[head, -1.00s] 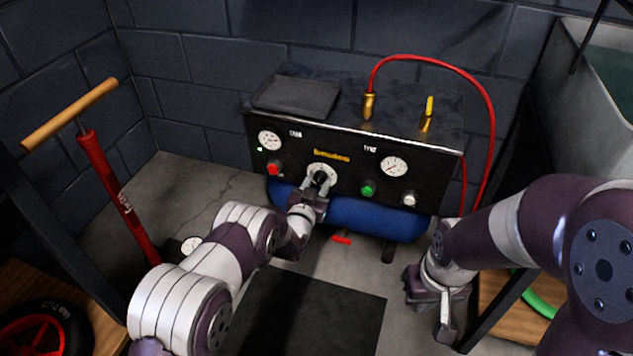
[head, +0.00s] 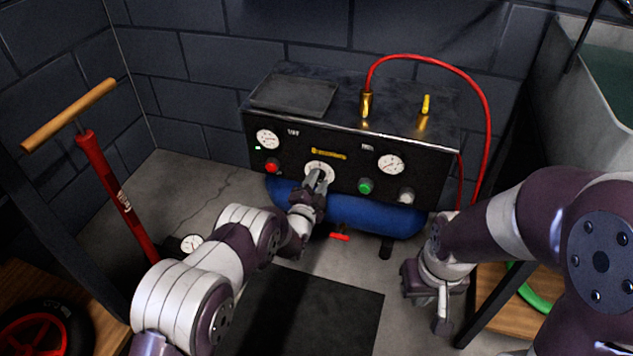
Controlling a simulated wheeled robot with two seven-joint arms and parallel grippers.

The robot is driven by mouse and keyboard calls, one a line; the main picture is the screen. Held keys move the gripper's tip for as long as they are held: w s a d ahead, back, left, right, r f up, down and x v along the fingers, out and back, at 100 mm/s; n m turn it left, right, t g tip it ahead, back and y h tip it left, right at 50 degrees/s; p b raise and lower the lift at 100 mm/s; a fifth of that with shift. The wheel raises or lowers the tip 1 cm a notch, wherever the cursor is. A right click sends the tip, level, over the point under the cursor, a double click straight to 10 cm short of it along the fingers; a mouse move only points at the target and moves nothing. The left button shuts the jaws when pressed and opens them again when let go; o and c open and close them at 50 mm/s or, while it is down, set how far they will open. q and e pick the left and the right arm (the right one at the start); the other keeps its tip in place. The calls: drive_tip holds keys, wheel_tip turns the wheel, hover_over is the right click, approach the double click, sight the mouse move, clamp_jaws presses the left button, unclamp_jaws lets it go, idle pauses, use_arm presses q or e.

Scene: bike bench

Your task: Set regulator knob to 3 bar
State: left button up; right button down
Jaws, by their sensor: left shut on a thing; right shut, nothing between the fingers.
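The black compressor panel (head: 300,145) stands against the back wall in the head view. The regulator dial (head: 326,166) is a white ring at the middle of the panel's front. My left gripper (head: 318,182) reaches up to it and is shut on the regulator knob, which its fingers mostly hide. The dial's markings are too small to read. A left gauge (head: 267,139) and a right gauge (head: 390,164) flank the dial; their readings are not legible. My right gripper (head: 440,310) is shut and empty, low at the right, away from the panel.
A red button (head: 272,166), a green button (head: 365,186) and a white knob (head: 406,196) are near the dial. A blue tank (head: 360,216) is below. A red hose (head: 485,110) arcs at right. A red pump (head: 120,195) stands left.

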use_arm(q)
drive_tip(key=shift+f+m, duration=0.15)
drive_tip(key=shift+m, duration=0.95)
drive_tip(key=o, duration=1)
drive_tip(key=p+v, duration=0.6)
drive_tip(key=v, duration=0.6)
drive_tip(key=shift+s+p, duration=0.4)
drive_tip(key=shift+a, duration=0.1)
